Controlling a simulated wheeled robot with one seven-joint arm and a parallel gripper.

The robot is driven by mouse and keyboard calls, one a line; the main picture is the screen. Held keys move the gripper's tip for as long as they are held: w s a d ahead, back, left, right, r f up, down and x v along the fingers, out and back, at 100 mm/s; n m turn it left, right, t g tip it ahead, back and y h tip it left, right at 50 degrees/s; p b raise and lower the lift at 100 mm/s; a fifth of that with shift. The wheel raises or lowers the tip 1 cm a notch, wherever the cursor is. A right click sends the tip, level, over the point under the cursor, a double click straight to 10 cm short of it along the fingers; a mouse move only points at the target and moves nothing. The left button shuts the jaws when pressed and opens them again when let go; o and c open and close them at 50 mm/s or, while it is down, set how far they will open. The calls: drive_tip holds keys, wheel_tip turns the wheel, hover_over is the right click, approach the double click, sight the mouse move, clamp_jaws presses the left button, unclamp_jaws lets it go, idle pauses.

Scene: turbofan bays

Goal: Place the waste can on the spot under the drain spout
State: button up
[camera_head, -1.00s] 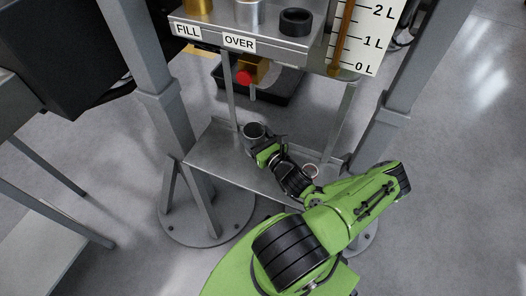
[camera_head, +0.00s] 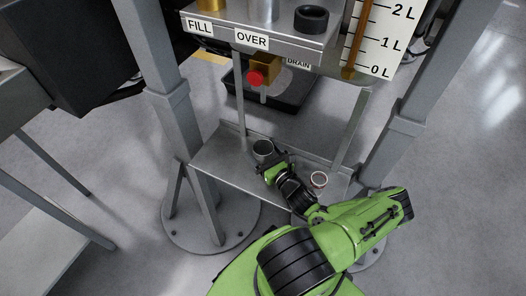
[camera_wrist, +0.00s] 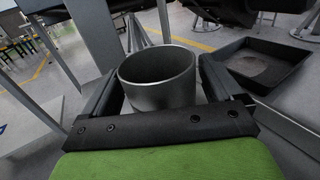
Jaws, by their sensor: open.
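In the wrist view the can (camera_wrist: 158,92) is empty as far as I see, between my open fingers. My gripper (camera_head: 271,160) is around its near side; I cannot tell whether either finger touches it. The drain spout (camera_head: 263,95) hangs below a brass valve with a red knob (camera_head: 255,78), above and behind the can. A small pale-and-reddish ring (camera_head: 319,179) is on the shelf right of my gripper; I cannot tell whether it is the spot.
The shelf (camera_head: 218,160) hangs between two grey posts. A black tray (camera_head: 290,98) lies on the floor behind it and also shows in the wrist view (camera_wrist: 293,60). The labelled upper shelf (camera_head: 290,45) and the level gauge (camera_head: 382,38) overhang. Thin uprights flank the spout.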

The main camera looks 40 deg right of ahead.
drive_tip(key=shift+s+r, duration=0.15)
drive_tip(key=shift+r, duration=0.05)
drive_tip(key=s, duration=0.3)
drive_tip(key=s+a+p, duration=0.1)
drive_tip(key=s, duration=0.3)
drive_tip(key=s+a+p, duration=0.1)
drive_tip(key=s, duration=0.3)
drive_tip(key=shift+s+a, duration=0.1)
drive_tip(key=shift+s, duration=0.15)
drive_tip(key=w+a+r+n+g+y, duration=0.1)
drive_tip(key=a+r+n+g+y, duration=0.45)
drive_tip(key=n, duration=0.65)
drive_tip(key=w+a+r+n+g+y, duration=0.1)
drive_tip(key=a+r+n+g+y, duration=0.35)
drive_tip(key=n+g, duration=0.65)
drive_tip(key=s+a+r+n+t+h, duration=0.2)
drive_tip(key=s+a+r+n+h, duration=0.1)
drive_tip(key=a+r+n, duration=0.2)
drive_tip(key=s+a+r+n+t+h, duration=0.2)
drive_tip(key=a+r+n, duration=0.4)
drive_tip(key=r+n, duration=0.4)
wheel_tip(320, 180, up, 4)
drive_tip(key=shift+s+r+h, duration=0.1)
drive_tip(key=shift+s+h, duration=0.35)
drive_tip(key=shift+h, duration=0.45)
